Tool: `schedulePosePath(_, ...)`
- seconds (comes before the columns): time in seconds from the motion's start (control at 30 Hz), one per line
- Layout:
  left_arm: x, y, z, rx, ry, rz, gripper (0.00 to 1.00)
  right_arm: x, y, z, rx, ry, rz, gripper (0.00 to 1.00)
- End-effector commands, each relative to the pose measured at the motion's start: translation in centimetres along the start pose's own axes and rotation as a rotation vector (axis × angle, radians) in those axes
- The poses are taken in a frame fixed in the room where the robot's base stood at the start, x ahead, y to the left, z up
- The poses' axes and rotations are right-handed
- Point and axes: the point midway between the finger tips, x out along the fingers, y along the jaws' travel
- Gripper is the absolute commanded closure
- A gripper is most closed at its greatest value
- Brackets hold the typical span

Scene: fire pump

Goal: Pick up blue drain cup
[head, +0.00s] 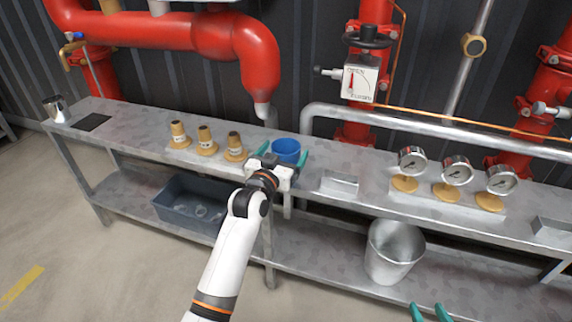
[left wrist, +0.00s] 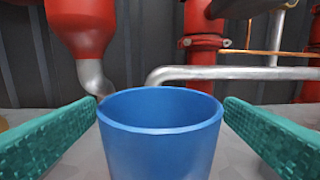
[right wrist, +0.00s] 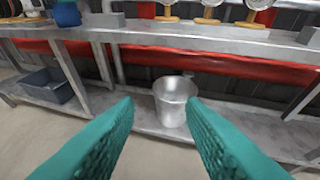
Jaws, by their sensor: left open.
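The blue drain cup (head: 286,150) stands upright on the metal bench top, in front of the red pipe's silver outlet. My left gripper (head: 281,157) is at the cup, with its teal fingers open on either side of it. In the left wrist view the cup (left wrist: 160,135) is centred between the two fingers, with a small gap on each side. The cup's lower part is cut off there. My right gripper (head: 430,312) is at the bottom edge of the head view. In the right wrist view its fingers (right wrist: 160,125) are apart and empty.
Several brass fittings (head: 205,141) stand left of the cup. A small metal block (head: 339,184) sits to its right, then gauges (head: 456,171) on a plate. A metal bucket (head: 392,252) and a dark bin (head: 190,205) are on the lower shelf. Pipes (head: 440,128) run behind.

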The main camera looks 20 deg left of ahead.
Motion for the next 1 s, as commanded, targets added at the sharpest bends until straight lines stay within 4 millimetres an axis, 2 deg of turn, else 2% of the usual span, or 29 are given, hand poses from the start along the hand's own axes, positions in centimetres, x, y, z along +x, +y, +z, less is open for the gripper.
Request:
schedulePosePath(0.2,1.7,0.0,0.0,-0.001,-0.001,0.0,0.09,0.3,0.3,2.1,0.0,-0.133,0.008,0.64)
schedulePosePath(0.47,1.8,0.0,0.0,-0.001,0.0,0.0,0.09,0.3,0.3,2.4,0.0,-0.147,0.008,0.64)
schedulePosePath(0.77,1.8,0.0,0.0,-0.001,0.0,0.0,0.57,0.3,0.3,2.4,0.0,-0.146,0.008,0.64)
schedulePosePath(1.0,1.8,0.0,0.1,0.0,-0.001,0.0,0.59,0.3,0.3,2.4,0.0,-0.146,0.008,0.64)
